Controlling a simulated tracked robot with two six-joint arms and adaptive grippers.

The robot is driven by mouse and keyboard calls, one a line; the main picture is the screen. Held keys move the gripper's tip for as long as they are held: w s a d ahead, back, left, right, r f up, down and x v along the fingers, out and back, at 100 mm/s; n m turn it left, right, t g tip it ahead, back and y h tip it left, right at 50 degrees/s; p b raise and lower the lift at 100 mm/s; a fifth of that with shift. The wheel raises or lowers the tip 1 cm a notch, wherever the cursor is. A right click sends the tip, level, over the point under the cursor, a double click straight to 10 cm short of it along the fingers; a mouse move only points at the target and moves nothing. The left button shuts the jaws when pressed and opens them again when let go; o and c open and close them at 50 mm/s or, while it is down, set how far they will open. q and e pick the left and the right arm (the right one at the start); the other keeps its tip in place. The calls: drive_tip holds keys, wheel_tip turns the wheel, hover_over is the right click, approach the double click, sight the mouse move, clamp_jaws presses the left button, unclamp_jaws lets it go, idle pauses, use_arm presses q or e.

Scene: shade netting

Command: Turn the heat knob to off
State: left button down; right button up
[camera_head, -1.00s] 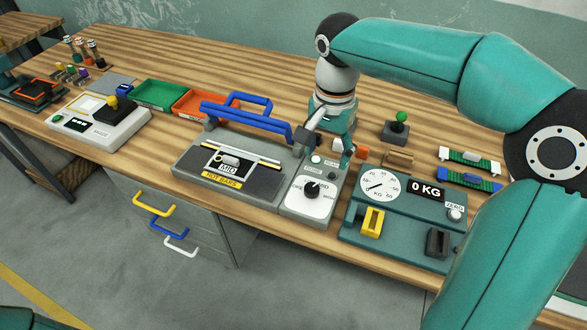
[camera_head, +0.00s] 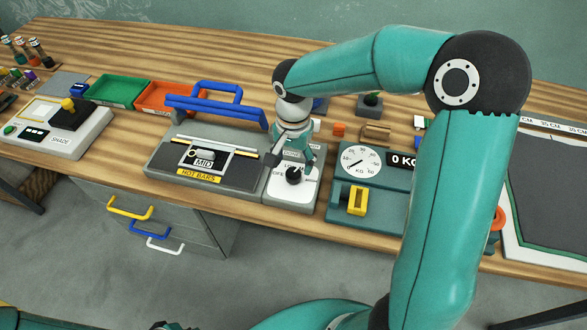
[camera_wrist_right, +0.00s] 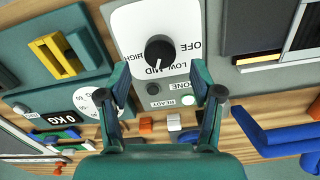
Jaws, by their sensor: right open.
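The heat knob (camera_head: 293,175) is black and round on a white dial plate (camera_head: 290,191) at the right end of the grey hot-bar machine (camera_head: 158,160). In the right wrist view the knob (camera_wrist_right: 160,50) shows whole, its white mark towards the MID label; OFF is printed to its right. My right gripper (camera_head: 292,165) is above the plate, close to the knob. In the right wrist view my right gripper (camera_wrist_right: 161,80) is open and empty, its fingertips apart, with the knob just beyond them. Contact with the knob does not show. My left gripper is not in view.
The blue handle (camera_head: 215,108) stands left of my right gripper. A teal scale (camera_head: 338,202) with a yellow block (camera_head: 357,200) is right of the dial plate. Green (camera_head: 118,90) and orange trays (camera_head: 163,97) lie behind. The wooden table's front edge is close.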

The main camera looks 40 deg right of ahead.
sight(293, 173)
drive_tip(key=shift+f, duration=2.2)
drive_tip(key=c, duration=1.1)
drive_tip(key=shift+c, duration=0.2)
